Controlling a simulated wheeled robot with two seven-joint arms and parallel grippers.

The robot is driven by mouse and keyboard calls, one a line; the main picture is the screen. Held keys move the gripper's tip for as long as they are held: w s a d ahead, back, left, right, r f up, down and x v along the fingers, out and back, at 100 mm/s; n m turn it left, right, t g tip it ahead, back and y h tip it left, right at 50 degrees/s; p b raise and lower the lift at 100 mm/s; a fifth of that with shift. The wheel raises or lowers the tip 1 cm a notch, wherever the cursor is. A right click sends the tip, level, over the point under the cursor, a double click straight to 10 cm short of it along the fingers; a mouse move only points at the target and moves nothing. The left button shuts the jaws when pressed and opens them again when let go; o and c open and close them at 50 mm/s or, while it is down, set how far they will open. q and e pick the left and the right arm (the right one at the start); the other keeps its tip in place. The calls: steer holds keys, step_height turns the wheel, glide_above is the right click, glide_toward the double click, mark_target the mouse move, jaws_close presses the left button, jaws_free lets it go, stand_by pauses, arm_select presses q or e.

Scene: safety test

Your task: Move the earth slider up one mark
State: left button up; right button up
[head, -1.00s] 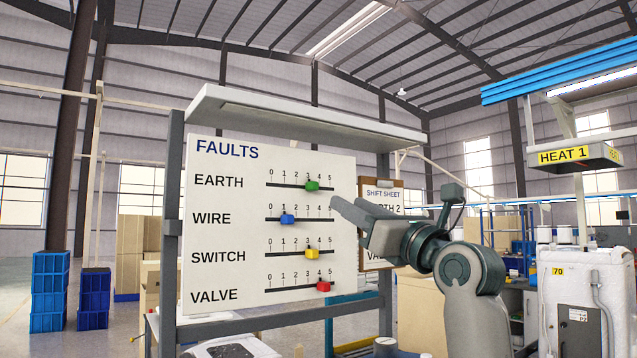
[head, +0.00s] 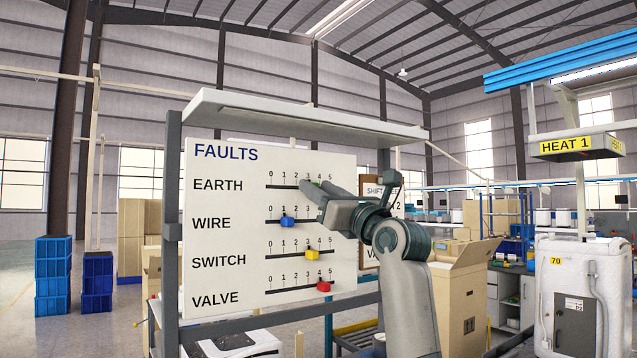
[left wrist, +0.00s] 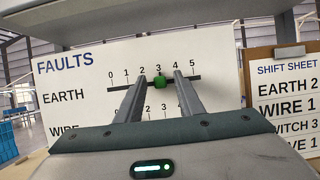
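The faults board (head: 225,235) is a white panel with four rows of sliders. The earth slider is a green knob in the top row, at about mark 3 in the left wrist view (left wrist: 160,81). In the head view only a bit of the green knob (head: 317,184) shows past my gripper. My left gripper (head: 312,190) is in front of that row. In the left wrist view its two fingers (left wrist: 160,76) are open, one on each side of the green knob with gaps between. Contact with the board cannot be told. My right gripper is not in view.
Below are the blue wire knob (head: 287,222) near 1, the yellow switch knob (head: 312,255) near 3 and the red valve knob (head: 324,287) near 4. A shelf (head: 300,115) overhangs the board. A shift sheet (left wrist: 285,95) on a clipboard hangs at right, reading EARTH 2.

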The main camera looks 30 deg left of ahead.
arm_select(q)
steer(key=shift+w+a+r, duration=0.15)
steer(key=shift+a, duration=0.2)
jaws_close()
steer(key=shift+w+d, duration=0.35)
steer(key=shift+w, duration=0.4)
steer(key=shift+w+d, duration=0.3)
steer(key=shift+w, duration=0.4)
steer(key=shift+s, duration=0.1)
jaws_free()
